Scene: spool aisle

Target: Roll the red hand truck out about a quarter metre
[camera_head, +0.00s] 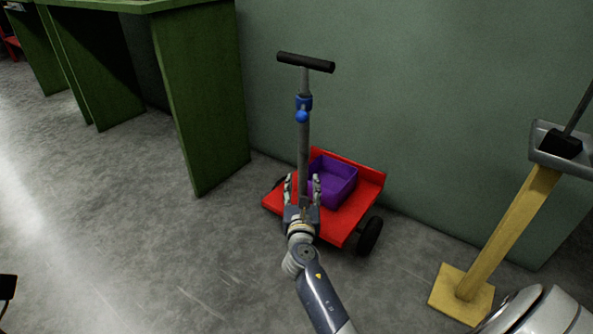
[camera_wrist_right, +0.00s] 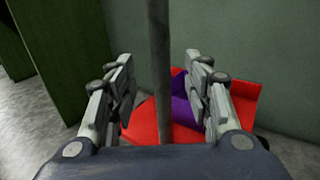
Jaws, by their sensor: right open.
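The red hand truck (camera_head: 343,223) stands on the floor close to the green wall, with a black wheel showing at its right. Its upright grey pole rises to a black crossbar handle (camera_head: 305,62), with a blue clamp (camera_head: 303,103) below the handle. A purple bin (camera_head: 333,180) sits on the red bed. My right gripper (camera_head: 302,182) is open with its fingers either side of the pole in the head view. In the right wrist view the pole (camera_wrist_right: 160,60) stands between the open fingers, apart from both. My left gripper is not in view.
A green bench (camera_head: 200,95) stands to the left of the truck. A yellow post stand (camera_head: 505,235) with a grey tray top stands at the right.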

